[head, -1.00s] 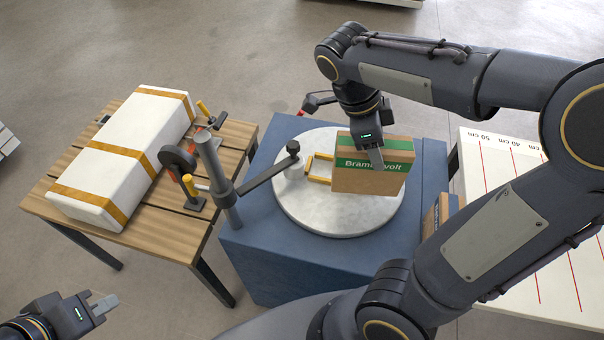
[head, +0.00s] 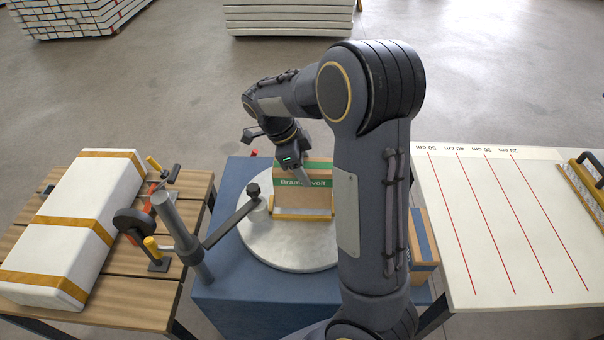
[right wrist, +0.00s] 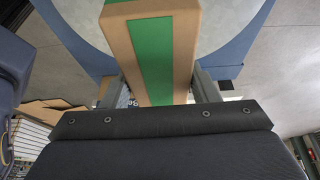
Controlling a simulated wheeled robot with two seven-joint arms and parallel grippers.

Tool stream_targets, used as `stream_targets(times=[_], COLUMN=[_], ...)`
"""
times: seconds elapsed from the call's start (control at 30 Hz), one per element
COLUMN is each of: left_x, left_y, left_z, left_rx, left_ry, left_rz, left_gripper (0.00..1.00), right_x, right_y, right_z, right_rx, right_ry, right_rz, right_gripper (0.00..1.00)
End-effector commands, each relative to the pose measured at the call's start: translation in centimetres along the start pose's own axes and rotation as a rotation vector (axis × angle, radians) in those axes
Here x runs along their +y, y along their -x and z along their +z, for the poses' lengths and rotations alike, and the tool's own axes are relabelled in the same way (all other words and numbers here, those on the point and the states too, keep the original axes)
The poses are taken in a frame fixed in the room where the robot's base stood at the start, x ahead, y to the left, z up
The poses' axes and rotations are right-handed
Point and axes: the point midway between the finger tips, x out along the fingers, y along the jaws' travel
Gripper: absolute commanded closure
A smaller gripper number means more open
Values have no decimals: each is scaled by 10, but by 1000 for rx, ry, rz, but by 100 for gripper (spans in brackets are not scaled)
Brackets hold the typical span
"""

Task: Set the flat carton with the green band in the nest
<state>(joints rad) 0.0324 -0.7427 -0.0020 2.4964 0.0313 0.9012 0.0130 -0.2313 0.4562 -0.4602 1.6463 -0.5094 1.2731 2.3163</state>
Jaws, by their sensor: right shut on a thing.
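The flat carton with the green band (head: 288,195) stands upright on its edge above the round pale disc (head: 270,248). My right gripper (head: 300,176) is shut on its upper part. In the right wrist view the carton (right wrist: 150,60) sits between the two fingers. The nest, a yellow frame (head: 302,214), lies on the disc. The carton's lower edge shows just behind the frame's front bar; I cannot tell whether it rests on the bottom. My right forearm covers the right side of this area. My left gripper is out of view.
A grey post (head: 180,235) with a black arm reaches to a knob (head: 253,190) just left of the nest. A blue-banded carton (head: 425,240) stands right of the disc. A strapped white box (head: 75,225) lies on the slatted table. The ruled white table (head: 500,230) is mostly clear.

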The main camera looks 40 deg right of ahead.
Motion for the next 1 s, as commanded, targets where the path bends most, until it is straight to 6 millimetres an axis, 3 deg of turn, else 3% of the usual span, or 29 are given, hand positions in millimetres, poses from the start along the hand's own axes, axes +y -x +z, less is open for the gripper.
stream_targets(times=[0.4, 0.77, 0.8, 0.93, 1.0], left_x=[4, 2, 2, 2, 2], left_y=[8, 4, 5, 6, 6], left_z=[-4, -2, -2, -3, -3], left_rx=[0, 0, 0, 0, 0], left_ry=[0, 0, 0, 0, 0], left_rz=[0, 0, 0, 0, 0], left_gripper=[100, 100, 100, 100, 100], right_x=[-8, -8, -8, -8, -8], right_y=[-35, -40, -39, -39, -39], right_z=[19, 21, 21, 21, 21], right_rx=[-1, -2, -1, -1, -1], right_ry=[0, 0, 0, 0, 0], right_rz=[1, -1, 0, 0, 0], right_gripper=[99, 99, 43, 26, 24])
